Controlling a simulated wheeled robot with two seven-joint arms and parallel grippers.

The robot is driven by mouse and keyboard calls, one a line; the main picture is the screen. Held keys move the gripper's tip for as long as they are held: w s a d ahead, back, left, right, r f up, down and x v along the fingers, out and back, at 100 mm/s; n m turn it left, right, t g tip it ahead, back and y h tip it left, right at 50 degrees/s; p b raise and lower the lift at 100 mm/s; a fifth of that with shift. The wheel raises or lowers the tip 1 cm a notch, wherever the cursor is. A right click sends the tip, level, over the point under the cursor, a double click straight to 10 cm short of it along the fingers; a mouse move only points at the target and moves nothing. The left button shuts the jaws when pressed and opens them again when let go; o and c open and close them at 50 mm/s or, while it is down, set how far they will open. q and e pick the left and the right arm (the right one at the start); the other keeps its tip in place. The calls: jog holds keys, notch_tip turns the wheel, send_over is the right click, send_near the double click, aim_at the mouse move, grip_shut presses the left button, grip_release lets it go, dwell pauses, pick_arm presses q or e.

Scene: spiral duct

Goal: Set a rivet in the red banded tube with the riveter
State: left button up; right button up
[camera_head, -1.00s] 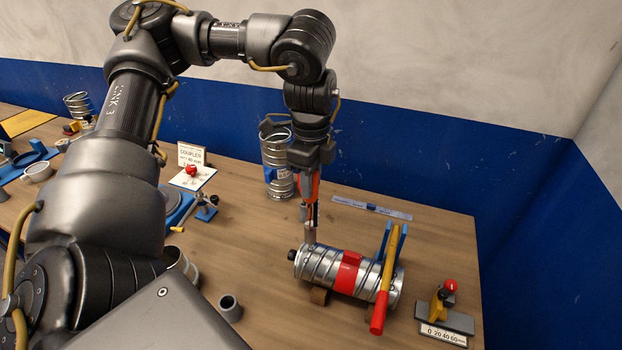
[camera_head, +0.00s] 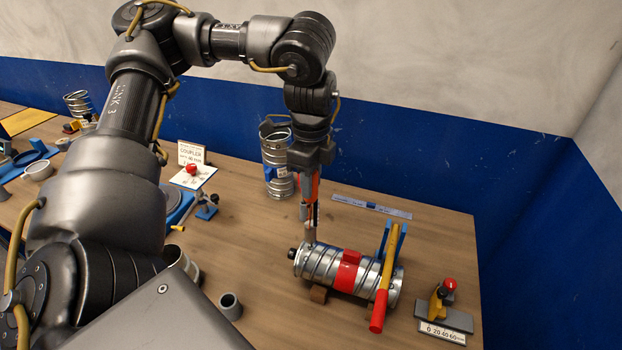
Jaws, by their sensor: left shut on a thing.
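The red banded tube (camera_head: 318,265) is a silvery spiral duct with a red band (camera_head: 346,272), lying on its side on low brown supports at the right of the table. My left gripper (camera_head: 310,176) points down above the tube's left end. It is shut on the riveter (camera_head: 310,200), an orange and grey tool held upright. The riveter's grey nose reaches down to the top of the tube near its left end; I cannot tell whether it touches. The fingers are partly hidden. My right gripper is not in view.
A yellow lever with a red grip (camera_head: 386,280) crosses the tube's right end beside blue posts. A grey stop with a scale (camera_head: 445,315) stands at right. Another spiral tube (camera_head: 277,160) stands upright behind. A small grey cup (camera_head: 230,305) sits in front. Bare table lies left of the tube.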

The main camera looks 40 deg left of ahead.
pick_arm(q)
jog(key=shift+f, duration=0.3)
jog(key=shift+s+f, duration=0.15)
dwell(1.5)
jog(key=r+p, duration=0.2)
jog(key=p, duration=0.1)
jog(key=shift+w+r, duration=0.2)
jog(key=shift+r, duration=2.45)
jog(key=shift+f, duration=0.1)
